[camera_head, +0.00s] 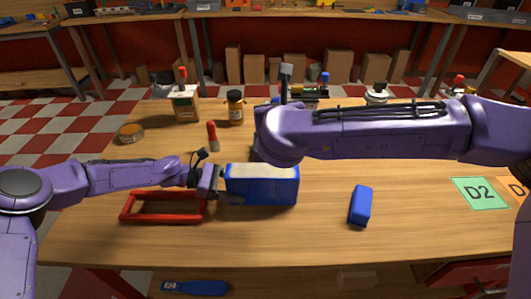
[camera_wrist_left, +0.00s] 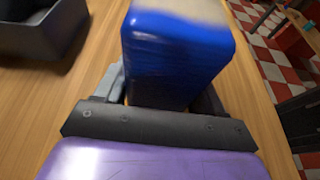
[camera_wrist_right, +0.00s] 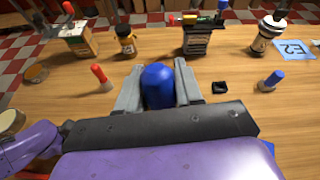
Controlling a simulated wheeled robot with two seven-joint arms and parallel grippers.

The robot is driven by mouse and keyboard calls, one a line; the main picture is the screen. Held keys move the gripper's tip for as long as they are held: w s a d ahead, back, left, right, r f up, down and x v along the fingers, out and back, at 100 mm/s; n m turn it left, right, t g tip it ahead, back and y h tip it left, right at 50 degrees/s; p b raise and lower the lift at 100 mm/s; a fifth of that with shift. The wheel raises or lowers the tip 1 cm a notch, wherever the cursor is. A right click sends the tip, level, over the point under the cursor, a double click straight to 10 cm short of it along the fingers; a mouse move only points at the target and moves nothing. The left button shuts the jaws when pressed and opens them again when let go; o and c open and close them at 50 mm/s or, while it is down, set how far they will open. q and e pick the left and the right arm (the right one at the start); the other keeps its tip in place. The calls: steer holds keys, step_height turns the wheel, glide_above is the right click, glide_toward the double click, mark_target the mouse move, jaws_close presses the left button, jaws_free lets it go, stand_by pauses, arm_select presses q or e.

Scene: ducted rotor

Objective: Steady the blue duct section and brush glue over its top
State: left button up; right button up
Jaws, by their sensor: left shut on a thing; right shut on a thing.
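The blue duct section (camera_head: 262,188) stands on the table with a pale, cream-coloured top. It also shows close up in the left wrist view (camera_wrist_left: 175,55). My left gripper (camera_head: 219,183) is shut on its left end. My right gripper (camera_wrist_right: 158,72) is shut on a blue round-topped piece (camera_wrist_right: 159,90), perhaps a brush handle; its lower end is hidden. In the head view my right forearm covers that gripper, so I cannot tell whether what it holds touches the duct section.
A red frame (camera_head: 128,211) lies left of the duct section, a loose blue block (camera_head: 361,205) to its right. A red-capped marker (camera_head: 212,136), an amber bottle (camera_head: 236,107) and a box (camera_head: 185,104) stand behind. Green mat D2 (camera_head: 479,193) is at the right. The front table strip is clear.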

arm_select(q)
steer(key=o, duration=1.1)
steer(key=shift+c, duration=0.2)
steer(key=v, duration=1.2)
steer(key=shift+a, duration=0.1)
